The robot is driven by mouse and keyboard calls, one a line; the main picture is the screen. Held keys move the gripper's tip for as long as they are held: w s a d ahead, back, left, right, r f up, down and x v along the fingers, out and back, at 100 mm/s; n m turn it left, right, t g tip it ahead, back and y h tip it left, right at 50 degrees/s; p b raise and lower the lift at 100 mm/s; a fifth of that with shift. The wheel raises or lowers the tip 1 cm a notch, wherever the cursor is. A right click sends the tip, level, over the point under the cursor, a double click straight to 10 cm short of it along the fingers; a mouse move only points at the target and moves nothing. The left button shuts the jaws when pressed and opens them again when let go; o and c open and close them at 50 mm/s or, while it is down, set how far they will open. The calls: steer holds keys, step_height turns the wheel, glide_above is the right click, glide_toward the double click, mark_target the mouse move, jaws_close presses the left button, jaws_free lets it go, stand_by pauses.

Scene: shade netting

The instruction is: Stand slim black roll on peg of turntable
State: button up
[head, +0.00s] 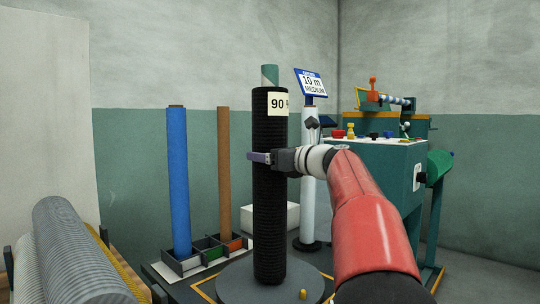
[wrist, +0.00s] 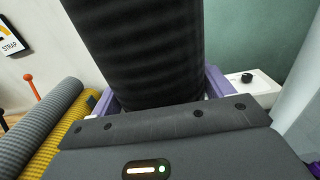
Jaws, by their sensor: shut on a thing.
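The slim black roll (head: 270,210) is upright above the grey turntable (head: 232,287), with a green core (head: 270,75) out of its top and a pale "90" label. My gripper (head: 270,158) is shut around the roll a little above its mid-height. In the wrist view the black roll (wrist: 140,45) fills the space between the purple fingers of my gripper (wrist: 162,95). The roll's lower end overlaps the turntable's middle; I cannot tell whether it touches. The peg is hidden.
A blue roll (head: 178,180) and a brown tube (head: 224,175) stand in a divided rack (head: 185,265) at left. A green machine (head: 385,180) is at right. Grey rolls (head: 80,250) lie at lower left.

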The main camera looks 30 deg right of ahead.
steer(key=shift+r, duration=0.1)
steer(key=o, duration=2)
steer(key=shift+s, duration=0.1)
steer(key=v, duration=0.7)
steer(key=shift+s+d, duration=0.15)
steer(key=shift+s, duration=0.2)
steer(key=shift+s, duration=0.1)
